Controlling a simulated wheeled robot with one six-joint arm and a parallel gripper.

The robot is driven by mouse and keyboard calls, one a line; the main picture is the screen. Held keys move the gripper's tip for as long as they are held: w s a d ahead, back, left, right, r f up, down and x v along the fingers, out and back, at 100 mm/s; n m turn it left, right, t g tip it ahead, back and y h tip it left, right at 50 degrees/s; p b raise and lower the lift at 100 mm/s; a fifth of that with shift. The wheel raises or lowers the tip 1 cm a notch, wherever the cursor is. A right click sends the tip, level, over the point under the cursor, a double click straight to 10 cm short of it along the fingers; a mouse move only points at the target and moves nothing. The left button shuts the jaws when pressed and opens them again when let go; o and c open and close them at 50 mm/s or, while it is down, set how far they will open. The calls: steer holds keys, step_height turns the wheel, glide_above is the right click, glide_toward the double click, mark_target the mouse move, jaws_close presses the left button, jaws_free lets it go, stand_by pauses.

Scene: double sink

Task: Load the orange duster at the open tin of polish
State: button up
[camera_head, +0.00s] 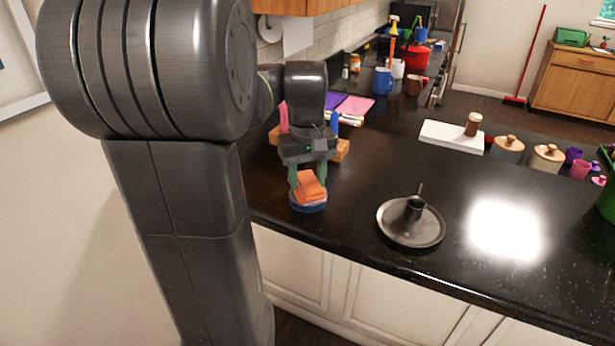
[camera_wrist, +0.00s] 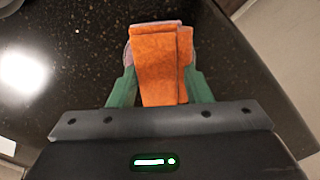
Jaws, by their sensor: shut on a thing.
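The orange duster (camera_head: 309,187) is held between the green fingers of my gripper (camera_head: 308,181), over the black counter. It fills the middle of the wrist view (camera_wrist: 158,65), with a green finger on each side of it. The tin of polish (camera_head: 309,205) is a low round blue tin on the counter, directly under the duster. Its top is mostly hidden by the duster, and I cannot tell whether they touch. In the wrist view only a pale rim (camera_wrist: 127,54) shows beside the duster.
A wooden holder (camera_head: 342,151) stands just behind my gripper. A white board (camera_head: 452,137) with a brown jar (camera_head: 473,124) lies farther back. The counter between the tin and tray is clear.

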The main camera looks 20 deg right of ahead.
mark_target(307, 182)
steer(key=shift+r+p, duration=2.75)
steer(key=shift+r, duration=0.6)
steer(key=shift+s+f, duration=0.1)
